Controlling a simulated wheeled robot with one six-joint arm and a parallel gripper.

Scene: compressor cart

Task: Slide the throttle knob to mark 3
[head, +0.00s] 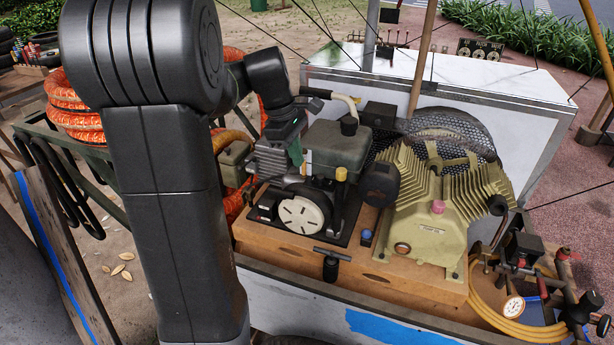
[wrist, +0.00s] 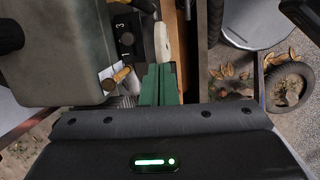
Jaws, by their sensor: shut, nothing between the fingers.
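A dark throttle plate (wrist: 124,38) with white marks, a 1 and a 3 among them, shows on the side of the engine in the wrist view. A tan, finger-shaped knob (wrist: 121,75) sticks out near its lower end beside a white tag; I cannot tell whether it is the throttle knob. Another black part lies at the plate's top edge. My gripper (wrist: 158,84) has green fingers, shut and empty, just right of the tan knob and apart from it. In the head view my gripper (head: 294,150) is at the engine's left side, and the plate is hidden.
The grey-green engine tank (wrist: 60,45) stands close on the left of my fingers. A pale handle (wrist: 162,40) lies just beyond them. In the head view the ribbed compressor (head: 430,215) fills the cart's right part, and an orange hose coil (head: 75,110) lies behind my arm.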

